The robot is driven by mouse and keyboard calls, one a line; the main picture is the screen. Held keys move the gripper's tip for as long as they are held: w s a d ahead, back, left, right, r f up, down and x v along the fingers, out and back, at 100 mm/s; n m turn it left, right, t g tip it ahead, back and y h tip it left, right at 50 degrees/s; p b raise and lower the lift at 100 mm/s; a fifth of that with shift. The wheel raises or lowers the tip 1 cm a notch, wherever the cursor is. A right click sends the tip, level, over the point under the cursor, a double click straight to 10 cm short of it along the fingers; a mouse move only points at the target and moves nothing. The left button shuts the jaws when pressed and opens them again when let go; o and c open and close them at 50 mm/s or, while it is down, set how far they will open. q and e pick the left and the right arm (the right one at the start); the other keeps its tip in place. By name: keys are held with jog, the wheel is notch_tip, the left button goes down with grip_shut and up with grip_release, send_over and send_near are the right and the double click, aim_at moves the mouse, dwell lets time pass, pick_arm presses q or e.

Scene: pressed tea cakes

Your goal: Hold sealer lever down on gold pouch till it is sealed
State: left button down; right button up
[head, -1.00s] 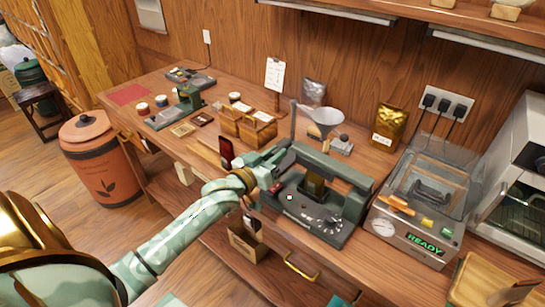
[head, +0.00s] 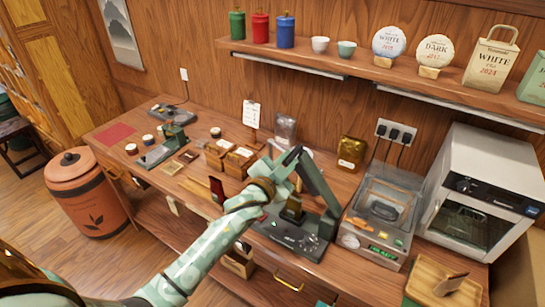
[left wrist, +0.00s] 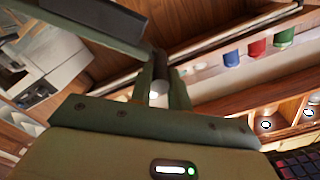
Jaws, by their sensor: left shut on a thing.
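The sealer (head: 290,238) stands on the workbench, a dark base with a green lever arm (head: 318,188). The lever arm is tilted steeply up, its raised end at my left gripper (head: 287,168). My left gripper is shut on the lever's end. In the left wrist view, the fingers (left wrist: 163,85) close around a dark handle with a pale round end (left wrist: 159,94). My right gripper is not in view.
The vacuum machine (head: 378,222) stands just right of the sealer. Another gold pouch (head: 351,153) and a silver pouch (head: 285,128) stand at the back. Wooden boxes (head: 236,161) lie to the left. A shelf (head: 400,75) runs above.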

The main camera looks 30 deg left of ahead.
pick_arm(q)
jog(key=d+r+m+p, duration=0.2)
jog(key=d+r+m, duration=0.1)
jog(key=d, duration=0.3)
jog(key=shift+s+d+r, duration=0.15)
jog(key=shift+s+d, duration=0.05)
jog(key=shift+s, duration=0.05)
jog(key=shift+m, duration=0.3)
jog(key=c, duration=1.3)
grip_release()
jog(key=s, duration=0.5)
jog(key=s+a+b, duration=0.1)
jog(key=s, duration=1)
jog(key=shift+s+a, duration=0.15)
